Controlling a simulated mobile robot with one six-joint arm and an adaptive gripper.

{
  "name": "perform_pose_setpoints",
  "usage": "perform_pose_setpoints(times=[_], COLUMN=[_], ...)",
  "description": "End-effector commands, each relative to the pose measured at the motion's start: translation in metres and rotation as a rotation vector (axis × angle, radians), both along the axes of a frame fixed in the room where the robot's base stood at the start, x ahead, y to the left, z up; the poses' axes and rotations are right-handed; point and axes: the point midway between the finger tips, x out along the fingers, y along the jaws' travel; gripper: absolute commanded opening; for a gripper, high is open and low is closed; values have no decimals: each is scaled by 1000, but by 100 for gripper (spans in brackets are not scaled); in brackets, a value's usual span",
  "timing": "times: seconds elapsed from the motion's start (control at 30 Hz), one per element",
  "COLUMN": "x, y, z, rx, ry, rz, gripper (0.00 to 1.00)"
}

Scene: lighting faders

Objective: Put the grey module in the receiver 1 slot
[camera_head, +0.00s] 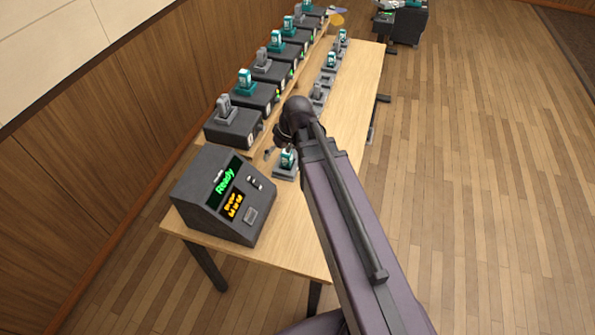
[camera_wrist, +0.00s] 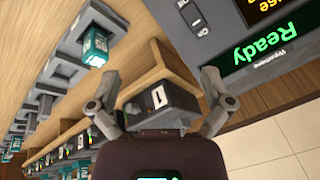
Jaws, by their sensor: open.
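Receiver 1 is the nearest dark box (camera_head: 232,128) on the raised shelf; its white number plate also shows in the wrist view (camera_wrist: 158,97). A grey module (camera_head: 224,105) stands upright on top of it in the head view. Another grey module (camera_head: 262,57) stands on a receiver farther along the row. My gripper (camera_wrist: 160,75) is open and its fingers spread to either side of the receiver 1 box in the wrist view, with nothing seen between the tips. In the head view my arm largely hides the gripper beside receiver 1.
A dark console (camera_head: 222,195) reading "Ready" stands at the table's near end. Several receivers carry teal modules (camera_head: 245,78). The floor to the right is clear.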

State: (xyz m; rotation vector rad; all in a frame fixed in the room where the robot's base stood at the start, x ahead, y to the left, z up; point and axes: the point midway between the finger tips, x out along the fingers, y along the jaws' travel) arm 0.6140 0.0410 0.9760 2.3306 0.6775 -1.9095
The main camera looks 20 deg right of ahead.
Motion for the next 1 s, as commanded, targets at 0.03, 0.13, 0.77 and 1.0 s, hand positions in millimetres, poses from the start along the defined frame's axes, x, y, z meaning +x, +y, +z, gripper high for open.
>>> perform_pose_setpoints(times=[0.03, 0.13, 0.77, 1.0], x=[-20, -45, -76, -76], y=[-6, -19, -41, -41], z=[-3, -8, -10, -10], rx=[-47, -137, -278, -277], ry=[45, 115, 195, 195], rz=[-53, -166, -353, -352], gripper=[100, 100, 100, 100])
